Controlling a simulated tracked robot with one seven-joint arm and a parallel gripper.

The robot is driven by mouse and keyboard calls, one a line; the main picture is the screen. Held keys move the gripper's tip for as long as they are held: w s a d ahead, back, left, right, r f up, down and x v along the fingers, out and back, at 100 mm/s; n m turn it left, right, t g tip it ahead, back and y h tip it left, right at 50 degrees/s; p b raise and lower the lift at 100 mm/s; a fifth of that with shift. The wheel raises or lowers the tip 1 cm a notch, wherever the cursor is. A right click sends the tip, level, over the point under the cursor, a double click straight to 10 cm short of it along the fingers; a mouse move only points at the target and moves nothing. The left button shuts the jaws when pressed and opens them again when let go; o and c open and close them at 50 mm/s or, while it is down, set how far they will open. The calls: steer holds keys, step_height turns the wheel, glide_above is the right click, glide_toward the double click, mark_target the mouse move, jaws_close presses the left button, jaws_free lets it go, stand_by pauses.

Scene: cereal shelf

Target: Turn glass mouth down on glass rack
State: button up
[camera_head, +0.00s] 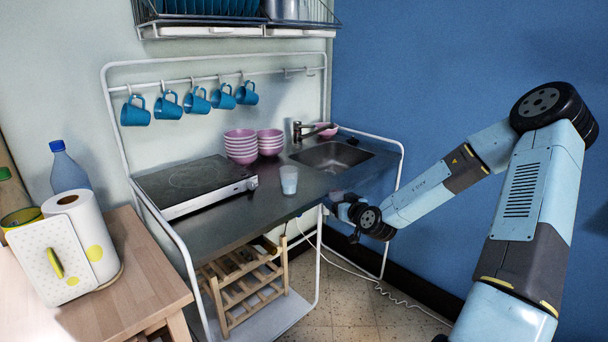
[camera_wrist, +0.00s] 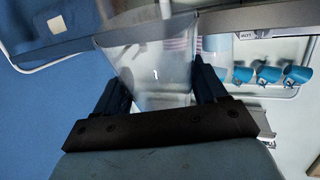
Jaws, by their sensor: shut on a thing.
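My gripper (camera_wrist: 160,72) is shut on a clear glass (camera_wrist: 152,60) in the wrist view, its dark fingers on either side of the glass wall. The wide end of the glass points away from the palm. In the head view my gripper (camera_head: 336,200) is at the front right of the counter, its fingers small and partly hidden.
The dark counter (camera_head: 235,223) holds a hot plate (camera_head: 190,180), stacked pink bowls (camera_head: 241,146) and a sink (camera_head: 335,156). Several blue mugs (camera_head: 168,106) hang behind, below a wire shelf (camera_head: 225,31). A wooden table (camera_head: 125,290) with a paper roll (camera_head: 80,230) stands left.

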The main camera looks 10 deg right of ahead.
steer(key=s+f+m+h, duration=0.2)
steer(key=s+f+h, duration=0.1)
steer(key=f, duration=0.9)
steer(key=shift+s+d+t, duration=0.25)
steer(key=shift+s+t, duration=0.05)
steer(key=shift+s, duration=0.5)
